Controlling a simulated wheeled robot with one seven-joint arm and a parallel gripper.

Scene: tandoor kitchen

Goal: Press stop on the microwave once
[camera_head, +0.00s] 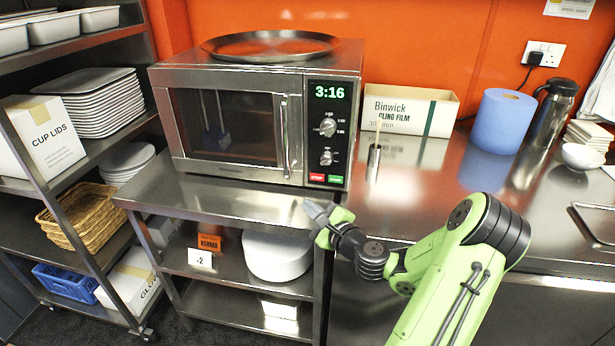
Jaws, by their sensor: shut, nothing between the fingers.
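The steel microwave (235,125) stands on the steel counter with its door closed. Its display reads 3:16 in green. Two dials sit below the display. At the bottom of the panel are a red button (317,177) on the left and a green button (335,179) on the right; their lettering is too small to read. My gripper (308,205) is shut and empty. It appears in front of and below the microwave's right part, below the red button in the picture and apart from it.
A round steel tray (270,45) lies on the microwave. To its right are a cling film box (405,108), a small steel cylinder (374,162), a blue paper roll (503,120) and a steel flask (551,112). A shelf rack (100,45) stands left. The counter front (415,205) is clear.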

